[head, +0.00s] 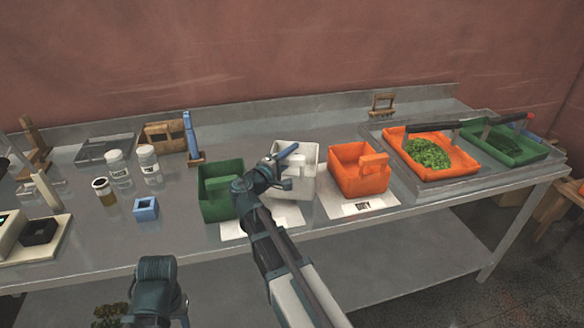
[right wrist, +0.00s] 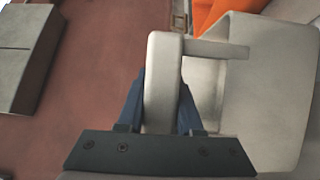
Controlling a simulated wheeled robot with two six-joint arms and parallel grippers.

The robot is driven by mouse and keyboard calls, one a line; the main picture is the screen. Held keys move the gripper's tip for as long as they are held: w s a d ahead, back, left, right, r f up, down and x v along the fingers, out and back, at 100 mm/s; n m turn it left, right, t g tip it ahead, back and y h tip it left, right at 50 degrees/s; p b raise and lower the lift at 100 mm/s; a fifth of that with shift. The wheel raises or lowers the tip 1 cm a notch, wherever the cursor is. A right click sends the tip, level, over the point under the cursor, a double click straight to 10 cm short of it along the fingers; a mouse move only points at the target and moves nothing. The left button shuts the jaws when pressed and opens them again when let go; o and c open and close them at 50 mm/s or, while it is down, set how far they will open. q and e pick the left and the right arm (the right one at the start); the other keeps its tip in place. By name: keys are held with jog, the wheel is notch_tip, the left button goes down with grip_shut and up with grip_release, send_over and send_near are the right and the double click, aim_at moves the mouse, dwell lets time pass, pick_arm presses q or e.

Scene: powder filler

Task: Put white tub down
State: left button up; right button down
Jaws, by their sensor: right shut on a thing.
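The white tub (head: 299,187) stands between the green tub and the orange tub in the head view. My right gripper (head: 287,158) is shut on the tub's handle. In the right wrist view the handle (right wrist: 163,75) sits between the blue fingers, and the tub's wall (right wrist: 265,95) fills the right side. A white paper sheet (head: 287,218) shows in front of and below the tub. My arm hides part of the tub's front and base. I cannot tell whether its base touches the table. My left arm shows at the bottom, but its gripper is out of view.
The green tub (head: 217,207) is close on the left, the orange tub (head: 352,184) close on the right. A tray (head: 463,182) with orange and green bins is farther right. White jars (head: 149,158) and a blue block (head: 146,209) stand left. The metal table (head: 110,255) has bare front space.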

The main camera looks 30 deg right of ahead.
aim_at(292, 169)
notch_tip(292, 169, down, 4)
jog(key=b, duration=0.3)
jog(key=shift+r, duration=0.3)
jog(key=c, duration=0.6)
grip_release()
jog(key=shift+o, duration=0.2)
jog(key=shift+r, duration=0.1)
jog(key=v, duration=1.2)
jog(key=shift+s, duration=0.1)
